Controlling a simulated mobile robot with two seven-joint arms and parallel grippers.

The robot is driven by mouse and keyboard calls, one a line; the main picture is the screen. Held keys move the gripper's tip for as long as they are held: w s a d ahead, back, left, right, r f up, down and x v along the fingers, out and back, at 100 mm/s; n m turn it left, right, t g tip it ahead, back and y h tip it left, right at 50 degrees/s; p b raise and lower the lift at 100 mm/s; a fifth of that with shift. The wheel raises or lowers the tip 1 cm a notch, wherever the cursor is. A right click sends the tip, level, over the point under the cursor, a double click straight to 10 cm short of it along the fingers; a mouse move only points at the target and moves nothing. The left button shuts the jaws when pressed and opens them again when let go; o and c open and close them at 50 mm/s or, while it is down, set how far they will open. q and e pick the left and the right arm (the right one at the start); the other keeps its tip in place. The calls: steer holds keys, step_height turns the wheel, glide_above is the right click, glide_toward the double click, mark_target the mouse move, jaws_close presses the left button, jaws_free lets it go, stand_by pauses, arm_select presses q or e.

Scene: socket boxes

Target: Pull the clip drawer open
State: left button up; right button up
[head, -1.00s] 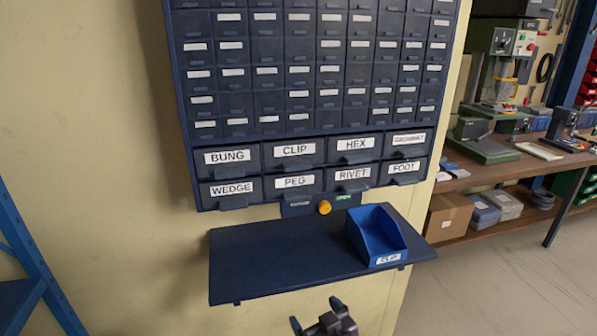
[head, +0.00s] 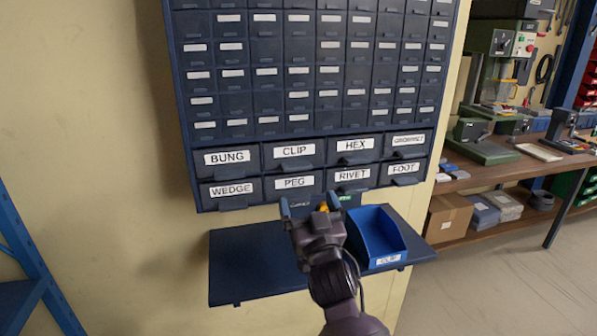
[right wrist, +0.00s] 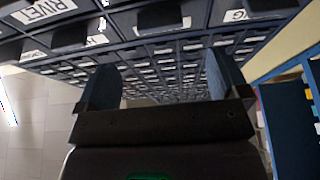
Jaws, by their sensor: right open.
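The clip drawer (head: 309,150) is in the upper row of large labelled drawers in the head view, between BUNG and HEX. It is shut, with a dark pull below its white label. My right gripper (head: 308,204) is open and empty, below the PEG drawer (head: 279,184) and the clip drawer, apart from both. In the right wrist view my open fingers (right wrist: 162,88) point towards the cabinet, with nothing between them. I cannot tell the clip drawer for certain there. My left gripper is not in view.
A blue bin (head: 382,226) labelled CLIP stands on the dark shelf (head: 245,265) right of my right gripper. Other drawers, including HEX (head: 356,146) and RIVET (head: 352,175), are shut. The shelf's left side is clear.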

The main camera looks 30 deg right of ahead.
mark_target(289, 145)
arm_select(q)
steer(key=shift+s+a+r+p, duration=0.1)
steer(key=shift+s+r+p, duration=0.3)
steer(key=shift+p, duration=0.35)
arm_select(e)
steer(key=x, duration=0.9)
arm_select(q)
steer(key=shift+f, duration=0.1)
arm_select(e)
steer(key=shift+c, duration=0.2)
steer(key=c, duration=1.2)
steer(key=shift+f, duration=0.1)
steer(key=shift+c, duration=0.2)
